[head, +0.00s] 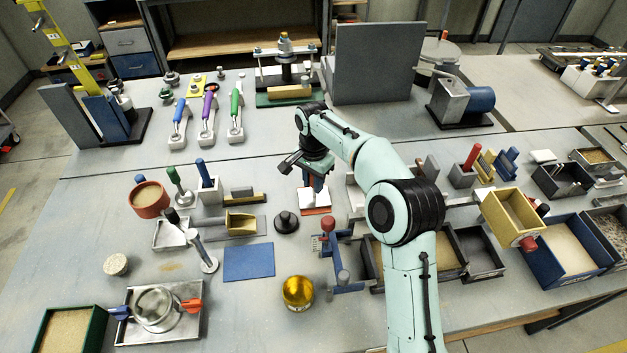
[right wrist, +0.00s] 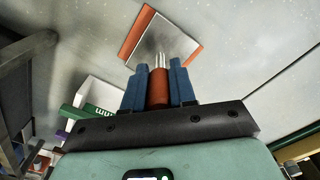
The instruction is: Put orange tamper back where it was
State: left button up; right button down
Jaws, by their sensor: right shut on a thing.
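My right gripper (head: 313,182) is over the middle of the table, pointing down. In the right wrist view its blue fingers (right wrist: 158,82) are shut on the orange handle of the tamper (right wrist: 158,92). A bright metal shaft runs from the handle toward a pale grey plate. An orange square (right wrist: 186,62) shows around the plate's edges. In the head view the pale plate (head: 311,199) is below the fingers, over the orange square (head: 322,211) on the table. I cannot tell whether the plate touches it. My left gripper is not in view.
A blue stand with a red knob (head: 328,226) is nearer me. A blue mat (head: 249,262) lies front left. Tools with green, purple and blue handles (head: 208,115) rest behind left.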

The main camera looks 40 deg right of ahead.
jog(key=c, duration=0.9)
grip_release()
notch_tip(320, 180, up, 12)
jog(key=p, duration=0.3)
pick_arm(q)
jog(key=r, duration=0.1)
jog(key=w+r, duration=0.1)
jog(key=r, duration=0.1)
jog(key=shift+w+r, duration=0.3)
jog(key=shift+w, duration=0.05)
pick_arm(e)
jog(key=shift+r, duration=0.15)
